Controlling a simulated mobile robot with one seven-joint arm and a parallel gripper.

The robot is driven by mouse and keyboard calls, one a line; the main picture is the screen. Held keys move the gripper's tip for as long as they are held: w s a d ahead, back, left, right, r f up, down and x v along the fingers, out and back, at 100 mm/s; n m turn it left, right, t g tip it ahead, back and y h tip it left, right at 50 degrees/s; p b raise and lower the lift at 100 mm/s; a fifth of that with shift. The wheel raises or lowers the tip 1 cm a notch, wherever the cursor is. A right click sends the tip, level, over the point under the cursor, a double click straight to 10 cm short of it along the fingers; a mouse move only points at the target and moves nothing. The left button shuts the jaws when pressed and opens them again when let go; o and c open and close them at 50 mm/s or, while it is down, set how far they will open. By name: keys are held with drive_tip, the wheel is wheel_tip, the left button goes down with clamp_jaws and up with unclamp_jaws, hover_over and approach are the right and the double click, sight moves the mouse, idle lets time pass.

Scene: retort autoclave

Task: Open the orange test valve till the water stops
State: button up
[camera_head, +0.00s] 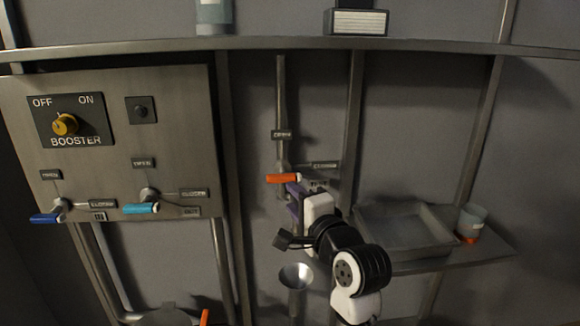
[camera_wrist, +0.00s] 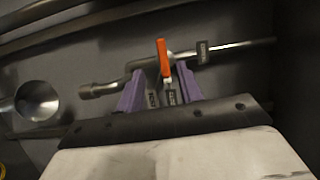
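The orange test valve handle (camera_head: 283,179) lies roughly level, at the lower end of a vertical pipe (camera_head: 281,100). An OPEN tag (camera_head: 283,134) sits above it and a CLOSED tag (camera_head: 325,165) to its right. My gripper (camera_head: 293,193), with purple fingers, is just below and beside the handle. In the wrist view, the fingers of my gripper (camera_wrist: 161,80) are spread apart, with the orange handle (camera_wrist: 164,57) in line with the gap between them. I cannot tell whether either finger touches it. A funnel (camera_head: 296,275) stands below. I see no clear water stream.
On the left, a panel (camera_head: 180,100) carries a yellow BOOSTER knob (camera_head: 65,124), a blue valve handle (camera_head: 46,218) and a light-blue one (camera_head: 141,209). On the right, a shelf holds a metal tray (camera_head: 440,245) and a cup (camera_head: 472,219). A rail (camera_head: 420,47) runs across above.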

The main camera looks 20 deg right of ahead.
sight(286, 181)
drive_tip(key=w, duration=0.3)
drive_tip(key=w+p, duration=0.1)
drive_tip(key=w, duration=0.3)
drive_tip(key=w+d+p, duration=0.1)
drive_tip(key=w, duration=0.3)
drive_tip(key=shift+w+r, duration=0.15)
drive_tip(key=shift+w, duration=0.05)
clamp_jaws()
